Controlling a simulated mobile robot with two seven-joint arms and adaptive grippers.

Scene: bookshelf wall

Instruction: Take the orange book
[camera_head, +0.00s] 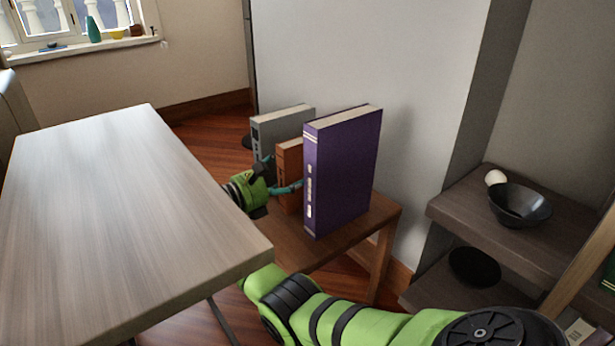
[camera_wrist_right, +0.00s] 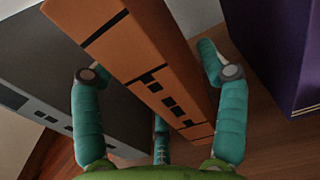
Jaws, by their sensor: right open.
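The orange book (camera_head: 290,172) stands upright on a small wooden table, between a grey book and a taller purple book that hides part of it. In the right wrist view its orange spine (camera_wrist_right: 150,70) with dark marks fills the middle. My right gripper (camera_head: 290,187) is at the spine side of the orange book. In the right wrist view its teal fingers (camera_wrist_right: 158,85) are spread, one on each side of the spine, with a third finger low in the middle. Whether they touch the book I cannot tell. My left gripper is not in view.
The purple book (camera_head: 340,175) stands close on the right, the grey book (camera_head: 282,125) on the left. The small wooden table (camera_head: 385,215) is by a white wall. A larger table (camera_head: 120,200) is left. A shelf with a black bowl (camera_head: 519,205) is right.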

